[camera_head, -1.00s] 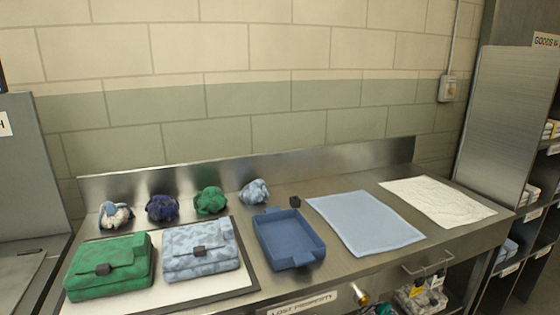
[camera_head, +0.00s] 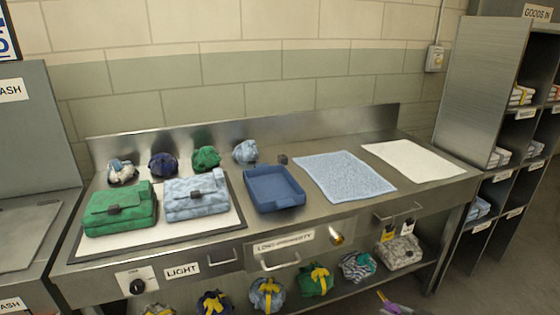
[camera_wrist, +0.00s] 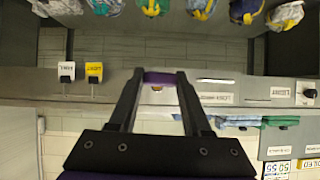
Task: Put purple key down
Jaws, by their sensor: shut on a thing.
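My gripper (camera_wrist: 160,85) shows in the wrist view, its two dark fingers closed on the sides of a small purple thing. This is the purple key (camera_wrist: 165,77), of which only a short purple band shows between the fingertips; its full shape is hidden. The key is held in front of the steel counter's front, which has labels and knobs. I cannot tell its exact distance from the counter.
Several bundles line the back.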

